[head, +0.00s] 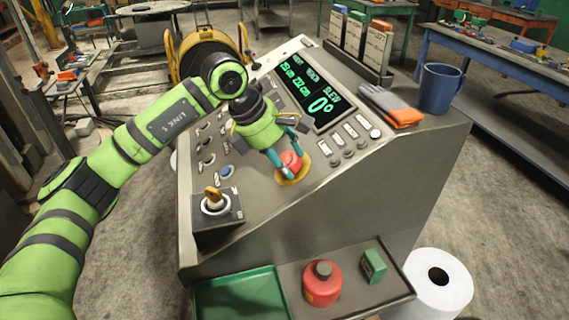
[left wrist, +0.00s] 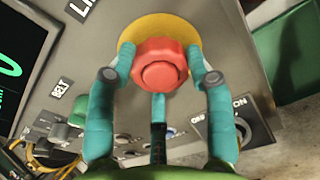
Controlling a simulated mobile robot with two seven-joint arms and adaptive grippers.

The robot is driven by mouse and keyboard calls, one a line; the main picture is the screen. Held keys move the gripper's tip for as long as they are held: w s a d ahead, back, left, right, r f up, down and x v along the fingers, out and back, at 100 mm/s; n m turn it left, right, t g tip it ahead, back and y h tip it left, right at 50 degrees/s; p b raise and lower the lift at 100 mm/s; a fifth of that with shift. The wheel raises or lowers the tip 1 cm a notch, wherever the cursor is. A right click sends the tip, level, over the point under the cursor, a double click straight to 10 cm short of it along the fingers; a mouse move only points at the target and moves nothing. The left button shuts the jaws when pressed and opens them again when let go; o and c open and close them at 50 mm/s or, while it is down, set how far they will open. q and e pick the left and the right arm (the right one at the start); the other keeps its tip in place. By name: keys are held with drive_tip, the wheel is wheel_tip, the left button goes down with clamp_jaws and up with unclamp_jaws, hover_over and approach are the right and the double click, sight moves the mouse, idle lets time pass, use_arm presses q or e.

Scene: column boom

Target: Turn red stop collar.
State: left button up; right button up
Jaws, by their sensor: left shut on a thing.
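The red stop collar (head: 291,160) sits on a round yellow base (head: 291,178) on the sloping face of the grey control console. My left gripper (head: 287,166) is at the collar, with its teal fingers around it. In the left wrist view the red collar (left wrist: 160,65) shows between the two side fingers of the gripper (left wrist: 160,76), on the yellow base (left wrist: 130,32). The fingers are shut on the collar's sides. A third teal finger shows below it. My right gripper is not in view.
A glove (head: 392,106) and blue mug (head: 440,88) rest on top at right. A red bottle (head: 322,284) and green tray (head: 240,296) are below.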

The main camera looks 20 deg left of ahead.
use_arm(q)
drive_tip(key=shift+s+a+f, duration=0.15)
drive_tip(key=shift+f, duration=0.3)
drive_tip(key=o, duration=1.1)
drive_tip(key=shift+a+r, duration=0.1)
drive_tip(key=shift+r, duration=0.5)
drive_tip(key=v, duration=1.1)
drive_tip(key=shift+a, duration=0.15)
